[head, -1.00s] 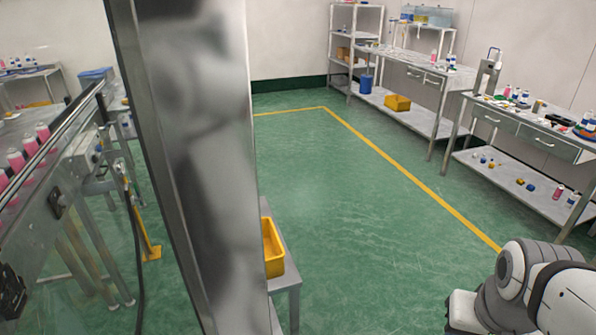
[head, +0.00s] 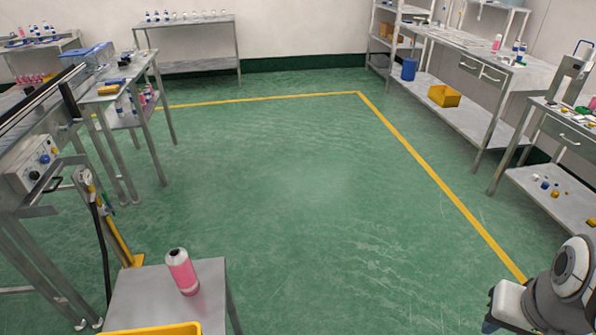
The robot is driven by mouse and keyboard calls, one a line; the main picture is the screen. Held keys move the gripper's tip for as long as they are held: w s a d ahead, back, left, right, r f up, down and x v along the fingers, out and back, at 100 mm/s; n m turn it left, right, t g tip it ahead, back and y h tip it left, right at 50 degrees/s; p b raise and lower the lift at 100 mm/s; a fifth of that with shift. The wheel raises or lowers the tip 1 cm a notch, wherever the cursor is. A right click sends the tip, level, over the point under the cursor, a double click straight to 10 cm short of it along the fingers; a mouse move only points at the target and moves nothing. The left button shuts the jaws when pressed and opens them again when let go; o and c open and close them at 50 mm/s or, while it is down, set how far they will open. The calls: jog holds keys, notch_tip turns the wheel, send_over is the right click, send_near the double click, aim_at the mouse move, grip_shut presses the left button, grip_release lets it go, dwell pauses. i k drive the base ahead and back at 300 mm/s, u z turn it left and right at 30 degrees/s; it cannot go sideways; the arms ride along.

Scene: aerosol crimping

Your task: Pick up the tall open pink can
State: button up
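A tall pink can (head: 182,272) with a grey top stands upright on a small metal table (head: 215,300) at the lower left of the head view. A small dark spot shows at its top, but I cannot tell for sure whether it is open. Part of my arm shows at the lower right corner, well apart from the can. My gripper is not in view.
A yellow bin (head: 155,329) sits on the small table's near edge, cut off by the frame. A machine with a control box (head: 33,162) and a yellow post (head: 118,238) stand at left. Workbenches (head: 470,115) line the right. The green floor between is clear.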

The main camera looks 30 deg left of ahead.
aim_at(178, 261)
jog(key=z, duration=0.1)
jog(key=i, duration=1.85)
jog(key=u, duration=4.3)
jog(key=i, duration=1)
jog(key=u, duration=0.05)
